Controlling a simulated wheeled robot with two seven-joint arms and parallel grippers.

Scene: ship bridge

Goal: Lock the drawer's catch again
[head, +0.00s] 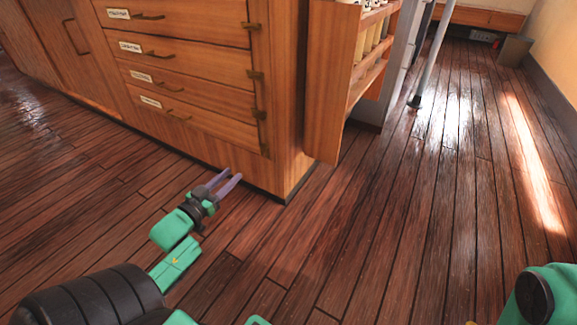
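A wooden cabinet holds a stack of drawers with white labels and dark handles, such as the top drawer (200,22) and the bottom drawer (190,118). All the drawers look closed. Small brass catches sit along their right edge: the top catch (251,26), the second catch (255,75), the third catch (260,114) and the lowest catch (265,150). The top one lies across the drawer's edge; the lower ones are too small to read surely. My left gripper (229,182) is open and empty, in front of and below the drawers, apart from them. My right gripper is out of the picture.
A wooden rack (330,90) with rolled items stands out at the cabinet's right. A grey pole (430,60) meets the floor behind it. A bin (515,50) stands far right. The plank floor (400,220) is clear in front and to the right.

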